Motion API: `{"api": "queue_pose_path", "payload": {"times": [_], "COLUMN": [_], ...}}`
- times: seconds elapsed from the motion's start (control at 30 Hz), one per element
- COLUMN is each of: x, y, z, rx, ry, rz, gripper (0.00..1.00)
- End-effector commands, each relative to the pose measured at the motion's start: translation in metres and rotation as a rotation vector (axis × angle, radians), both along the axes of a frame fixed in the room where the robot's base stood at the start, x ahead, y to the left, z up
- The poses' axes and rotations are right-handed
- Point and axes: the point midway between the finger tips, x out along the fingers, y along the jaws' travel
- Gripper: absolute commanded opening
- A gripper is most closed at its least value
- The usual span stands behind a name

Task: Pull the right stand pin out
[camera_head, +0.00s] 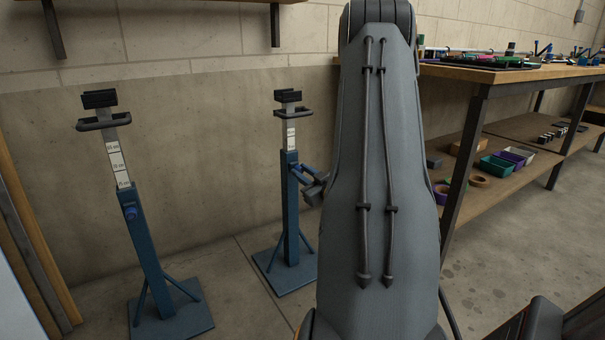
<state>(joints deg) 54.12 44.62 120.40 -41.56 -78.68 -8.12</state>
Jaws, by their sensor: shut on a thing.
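The right stand (290,215) is a blue upright tube on a blue foot plate, with a pale marked inner post and a black cradle on top. My gripper (304,175) is at the right side of its tube, near the tube's upper end. It is shut on the right stand pin, which the jaws mostly hide. I cannot tell how deep the pin sits in the tube. The left stand (146,250) is of the same kind, with its blue pin (131,213) in the tube. My arm hides the area just right of the right stand.
A concrete block wall (215,130) stands close behind both stands. A wooden workbench (530,72) with tools on top is at the right. Its lower shelf (520,185) holds small bins and tape rolls. The floor between the stands is clear.

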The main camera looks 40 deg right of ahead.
Motion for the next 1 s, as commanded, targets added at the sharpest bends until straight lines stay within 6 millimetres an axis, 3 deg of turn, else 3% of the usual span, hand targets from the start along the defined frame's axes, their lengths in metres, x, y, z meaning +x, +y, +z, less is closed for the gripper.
{"api": "queue_pose_path", "payload": {"times": [0.17, 0.5, 0.77, 0.8, 0.9, 1.0], "x": [-0.004, -0.039, -0.040, -0.040, -0.040, -0.040], "y": [0.001, 0.009, 0.010, 0.010, 0.010, 0.010], "z": [0.000, 0.001, -0.001, -0.001, -0.001, -0.001], "rx": [0.001, 0.002, 0.002, 0.002, 0.002, 0.002], "ry": [0.001, 0.001, 0.001, 0.001, 0.001, 0.001], "rz": [0.000, -0.001, 0.001, 0.001, 0.001, 0.001], "gripper": [0.00, 0.00, 0.00, 0.22, 0.39, 0.40]}}
